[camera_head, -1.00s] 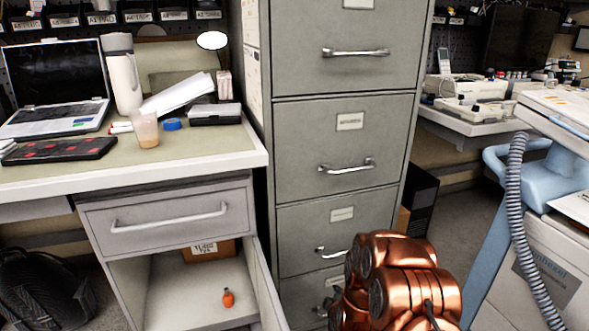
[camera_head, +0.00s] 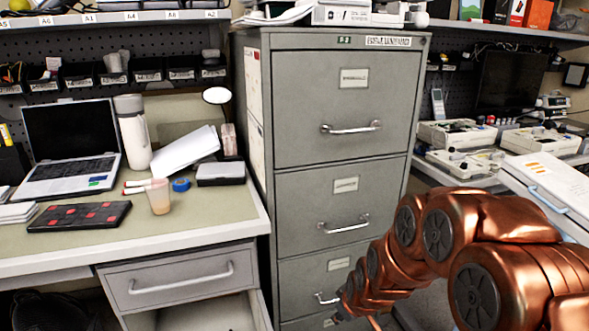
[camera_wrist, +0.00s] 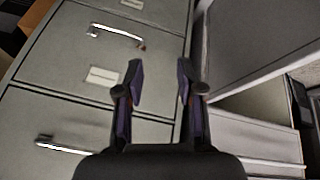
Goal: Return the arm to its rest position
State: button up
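My copper-coloured arm (camera_head: 455,250) reaches in from the lower right of the head view, in front of the lower drawers of the grey filing cabinet (camera_head: 340,110). Its far end lies low, near the cabinet's lower drawer handle, and my gripper's fingers cannot be made out there. In the wrist view my gripper (camera_wrist: 160,85) shows two dark fingers standing apart with nothing between them. The cabinet's drawer fronts (camera_wrist: 75,50) lie behind and to the left of the fingers. The gripper does not appear to touch anything.
A desk (camera_head: 215,228) with a laptop (camera_head: 70,150), a white bottle (camera_head: 134,133), a cup (camera_head: 158,197) and a dark tray with red marks (camera_head: 80,216) stands at left. Its lower compartment is open. Medical devices (camera_head: 456,134) line the right-hand bench, near my arm.

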jog(key=s+d+r+m+g+p, duration=0.2)
jog(key=s+r+p, duration=0.3)
jog(key=s+r, duration=0.5)
jog(key=s+d+r+m+g+p, duration=0.1)
jog(key=s+r+p, duration=0.4)
jog(key=s+r, duration=0.6)
jog(key=s+d+r+m+g+h+p, duration=0.1)
jog(key=s+r+m+g+p, duration=0.3)
jog(key=s+r, duration=0.6)
jog(key=s+d+p, duration=0.1)
jog(key=s+p, duration=0.1)
jog(key=s, duration=0.1)
jog(key=shift+s+d+r+m, duration=0.25)
jog(key=shift+s+d+m, duration=0.05)
jog(key=shift+s, duration=0.05)
jog(key=shift+d, duration=0.1)
